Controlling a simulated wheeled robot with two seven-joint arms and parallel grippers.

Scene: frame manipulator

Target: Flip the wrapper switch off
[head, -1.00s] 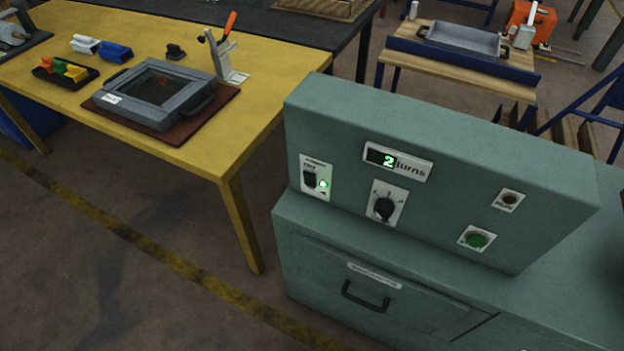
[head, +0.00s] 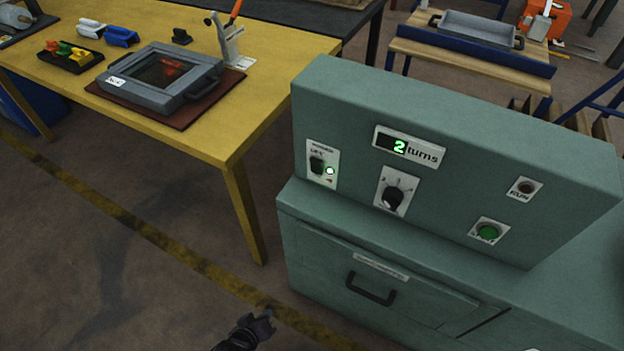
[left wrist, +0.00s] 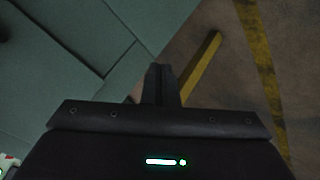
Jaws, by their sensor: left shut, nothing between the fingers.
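The wrapper switch (head: 317,164) is a black rocker on a white plate at the left of the green machine's panel (head: 345,110). A green light (head: 330,171) beside it is lit. The display (head: 408,148) reads "2 turns". My left gripper (head: 265,318) is low at the bottom of the head view, in front of and below the panel, well apart from the switch. Its fingers (left wrist: 161,84) are shut and empty in the left wrist view, with the machine's green side beyond. My right gripper is not in view.
The panel also carries a black knob (head: 393,197), a green button (head: 488,231) and a small run indicator (head: 525,189). A drawer handle (head: 371,288) sticks out below. A yellow table (head: 225,130) stands to the left. The floor between is clear.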

